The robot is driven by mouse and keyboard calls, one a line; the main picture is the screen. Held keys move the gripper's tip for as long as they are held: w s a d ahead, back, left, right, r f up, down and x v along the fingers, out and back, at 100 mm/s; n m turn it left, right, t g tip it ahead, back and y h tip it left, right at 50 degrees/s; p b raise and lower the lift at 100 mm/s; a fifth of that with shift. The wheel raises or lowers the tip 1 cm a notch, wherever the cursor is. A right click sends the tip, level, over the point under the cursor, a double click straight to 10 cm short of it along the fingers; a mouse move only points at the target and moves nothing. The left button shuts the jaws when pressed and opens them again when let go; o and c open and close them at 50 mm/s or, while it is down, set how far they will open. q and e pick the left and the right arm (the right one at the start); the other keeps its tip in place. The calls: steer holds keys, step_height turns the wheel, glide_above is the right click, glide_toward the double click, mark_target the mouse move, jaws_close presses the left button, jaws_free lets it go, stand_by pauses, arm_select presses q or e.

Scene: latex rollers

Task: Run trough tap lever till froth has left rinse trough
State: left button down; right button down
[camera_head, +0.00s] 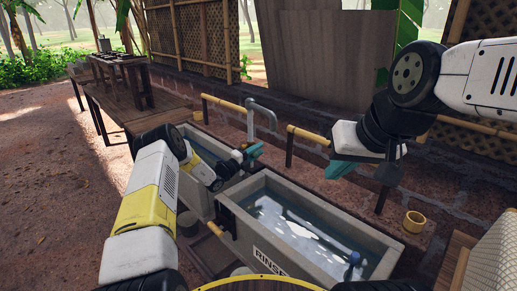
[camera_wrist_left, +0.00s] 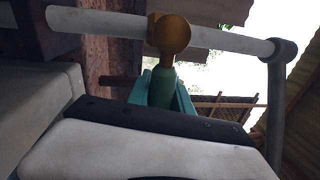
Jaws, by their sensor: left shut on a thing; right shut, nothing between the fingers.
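The rinse trough (camera_head: 243,232), a grey box marked RINSE, holds water (camera_head: 300,232) with pale patches; I cannot tell froth from reflection. A blue-ended rod lies in it. My left gripper (camera_head: 250,153) is beside the trough's far left corner. In the left wrist view its teal fingers are shut on the green tap lever (camera_wrist_left: 162,86), which hangs below the brass tap body (camera_wrist_left: 171,35) on a pale pipe (camera_wrist_left: 100,22). In the head view the lever is mostly hidden by the gripper. My right gripper (camera_head: 340,170) is shut and empty above the trough's back edge.
A second trough (camera_head: 190,185) stands to the left, partly behind my left arm. A grey bent pipe (camera_head: 262,106) and bamboo rails stand behind. A yellow cup (camera_head: 414,222) sits right of the rinse trough. A wooden table (camera_head: 125,62) is at the far left.

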arm_select(q)
steer(key=shift+r+n, duration=0.15)
steer(key=shift+n, duration=0.15)
steer(key=shift+w+a+r+n+t+y, duration=0.25)
steer(key=shift+r+n, duration=0.35)
steer(key=shift+n, duration=0.65)
steer(key=shift+w+a+r+n+t+y, duration=0.25)
steer(key=shift+r+n, duration=0.4)
steer(key=shift+n, duration=0.65)
steer(key=shift+w+a+r+n+t+y, duration=0.1)
steer(key=shift+r+n+y, duration=0.35)
steer(key=shift+n, duration=0.8)
steer(key=shift+r, duration=0.2)
steer(key=c, duration=1.2)
jaws_free()
steer(key=shift+o, duration=0.3)
steer(key=shift+f, duration=0.1)
steer(key=shift+s, duration=0.1)
